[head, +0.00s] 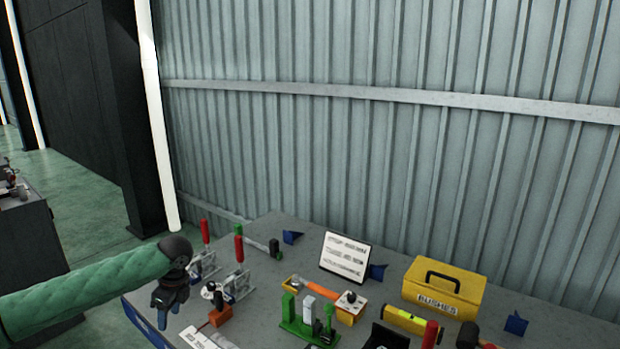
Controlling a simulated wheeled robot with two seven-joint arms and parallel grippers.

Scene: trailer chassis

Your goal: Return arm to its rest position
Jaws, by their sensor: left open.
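My left arm comes in from the left in a green quilted sleeve. Its dark gripper (164,314) points down at the near left corner of the grey workbench (268,288). The gripper is open and small in the picture; I see nothing held between its fingers. It appears above or beside the bench's left edge, and the exact gap cannot be told. My right gripper does not show.
A green stand (300,325), a white sign (345,258) and a yellow toolbox (444,288) stand farther right. A corrugated wall (400,150) rises behind the bench.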

